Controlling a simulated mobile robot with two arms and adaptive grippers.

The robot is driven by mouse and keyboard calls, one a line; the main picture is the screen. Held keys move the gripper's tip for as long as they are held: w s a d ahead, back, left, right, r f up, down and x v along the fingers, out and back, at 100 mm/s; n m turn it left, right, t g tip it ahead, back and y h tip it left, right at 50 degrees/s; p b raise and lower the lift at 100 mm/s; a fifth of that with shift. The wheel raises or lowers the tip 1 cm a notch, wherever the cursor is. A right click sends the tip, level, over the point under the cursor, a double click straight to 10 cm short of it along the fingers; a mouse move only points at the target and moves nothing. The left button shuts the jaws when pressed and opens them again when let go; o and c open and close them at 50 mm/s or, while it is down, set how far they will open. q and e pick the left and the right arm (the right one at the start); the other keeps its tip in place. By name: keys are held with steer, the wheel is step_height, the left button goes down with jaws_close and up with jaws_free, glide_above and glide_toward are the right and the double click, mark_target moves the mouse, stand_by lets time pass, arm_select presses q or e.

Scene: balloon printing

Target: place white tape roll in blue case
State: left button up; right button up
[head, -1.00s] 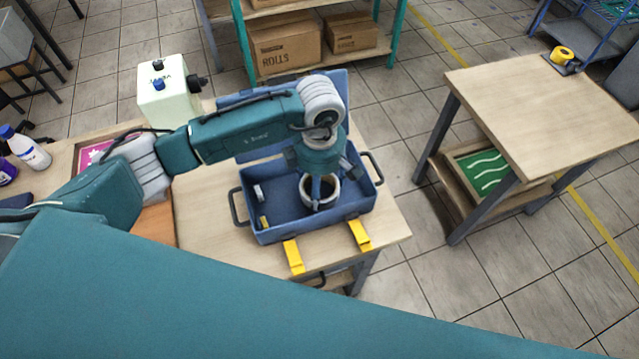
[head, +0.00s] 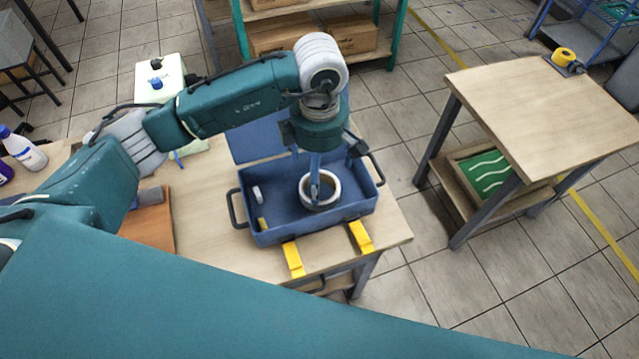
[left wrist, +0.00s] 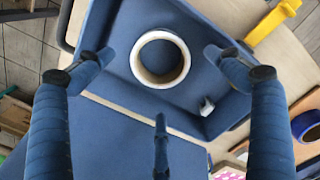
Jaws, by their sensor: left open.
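The white tape roll (head: 334,191) lies in the right part of the open blue case (head: 283,209) on the table. In the left wrist view the roll (left wrist: 160,39) rests flat on the floor of the case (left wrist: 112,62). My left gripper (head: 315,185) is just above the roll in the head view. In the left wrist view its fingers (left wrist: 160,75) are spread wide and hold nothing, and the roll lies apart from them. My right gripper is not in view.
Small items (head: 258,194) lie in the left of the case. Yellow latches (head: 293,259) stick out at its front. A second table (head: 545,115) at right is mostly bare.

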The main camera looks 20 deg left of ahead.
arm_select(q)
step_height(320, 180, up, 5)
steer(key=shift+r+b, duration=0.1)
steer(key=shift+b, duration=0.25)
stand_by(0.3)
